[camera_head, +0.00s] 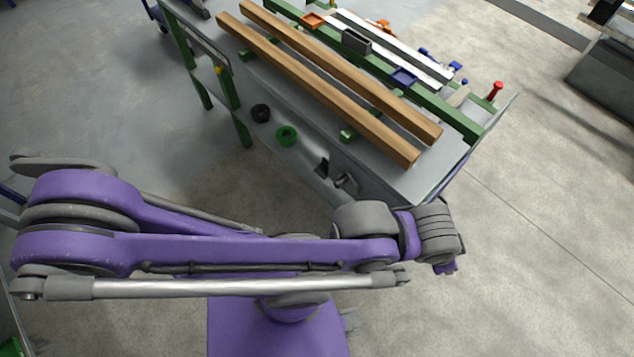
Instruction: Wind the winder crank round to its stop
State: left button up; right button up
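The runout table (440,178) stands at upper centre, running from upper left to lower right. I cannot clearly make out the winder crank. Small dark and silver fittings (345,182) sit further right on that side, partly close behind my arm. A red-topped knob stands at the table's right end (496,90). My purple left arm crosses from the left and its wrist ends right of centre, in front of the table. No fingers of either gripper show.
Two long wooden beams (330,92) lie along the tabletop. Pale strips (395,48), a grey block (356,41), a blue tray (403,77) and an orange tray (313,19) lie behind them. Dark equipment (605,75) stands at far right.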

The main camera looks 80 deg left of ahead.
aim_at(345, 180)
jog(key=i+u, duration=0.1)
jog(key=u, duration=0.35)
jog(key=i+l+u, duration=0.1)
jog(key=u, duration=0.75)
jog(key=i+l+u, duration=0.1)
jog(key=u, duration=0.3)
jog(key=i+l+u, duration=0.1)
jog(key=u, duration=0.3)
jog(key=l+u, duration=0.15)
jog(key=u, duration=0.2)
jog(key=i+l+u, duration=0.1)
jog(key=u, duration=0.3)
jog(key=l+u, duration=0.7)
jog(key=i+l+u, duration=0.1)
jog(key=u, duration=0.2)
